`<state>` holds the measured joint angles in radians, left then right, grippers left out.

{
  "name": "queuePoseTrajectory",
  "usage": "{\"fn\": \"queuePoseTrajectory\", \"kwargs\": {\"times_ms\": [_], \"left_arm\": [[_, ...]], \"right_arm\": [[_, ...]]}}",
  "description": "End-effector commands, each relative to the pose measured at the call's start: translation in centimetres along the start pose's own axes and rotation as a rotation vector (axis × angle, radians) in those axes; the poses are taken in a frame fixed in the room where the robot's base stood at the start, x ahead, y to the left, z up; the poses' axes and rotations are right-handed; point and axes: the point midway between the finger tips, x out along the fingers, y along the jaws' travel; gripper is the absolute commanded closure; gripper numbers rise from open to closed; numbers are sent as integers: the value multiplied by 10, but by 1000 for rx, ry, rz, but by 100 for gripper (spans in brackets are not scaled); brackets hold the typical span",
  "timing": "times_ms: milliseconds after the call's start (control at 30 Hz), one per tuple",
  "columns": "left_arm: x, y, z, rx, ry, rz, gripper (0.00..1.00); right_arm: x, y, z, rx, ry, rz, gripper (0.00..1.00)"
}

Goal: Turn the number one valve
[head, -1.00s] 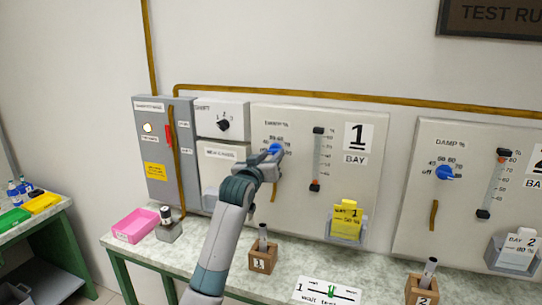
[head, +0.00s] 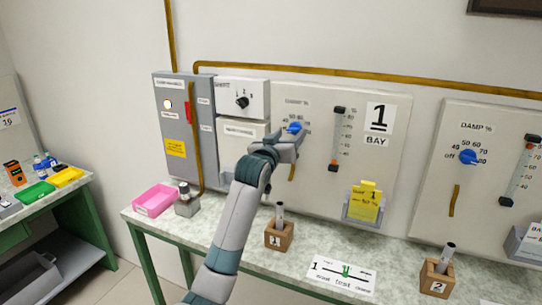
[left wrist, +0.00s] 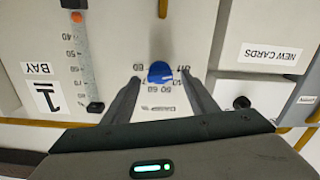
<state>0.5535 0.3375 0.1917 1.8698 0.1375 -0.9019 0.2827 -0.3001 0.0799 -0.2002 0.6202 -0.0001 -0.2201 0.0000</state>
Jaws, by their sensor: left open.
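The bay 1 panel (head: 360,190) carries a blue knob (head: 294,127) on a dial labelled with percent numbers. In the left wrist view the blue knob (left wrist: 160,72) sits near the fingertips, between their lines. My left gripper (head: 292,138) is at the knob, and its arm hides part of the panel's lower left. In the left wrist view the left gripper (left wrist: 161,85) is open, with one finger on each side of the dial. I cannot tell whether the fingers touch the knob. My right gripper is not in view.
A slider (head: 336,140) and a yellow card (head: 367,203) in a holder are right of the knob. A wooden block with a rod (head: 279,236) and a pink tray (head: 155,200) stand on the bench. Bay 2 has its own blue knob (head: 468,157).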

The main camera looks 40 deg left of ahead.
Motion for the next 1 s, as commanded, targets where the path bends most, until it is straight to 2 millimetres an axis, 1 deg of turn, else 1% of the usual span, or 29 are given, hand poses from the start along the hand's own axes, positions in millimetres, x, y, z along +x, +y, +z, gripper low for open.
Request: {"fn": "queuePoseTrajectory", "kwargs": {"times_ms": [33,267,700,833,1000], "left_arm": [[-7,0,2,1,1,1,47],[-44,0,3,1,3,1,47],[-127,0,2,1,3,1,47],[-144,0,1,0,1,1,47],[-156,0,1,-1,0,0,47]], "right_arm": [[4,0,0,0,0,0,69],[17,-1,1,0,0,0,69],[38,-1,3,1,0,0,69],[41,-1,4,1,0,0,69],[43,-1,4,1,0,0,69]]}}
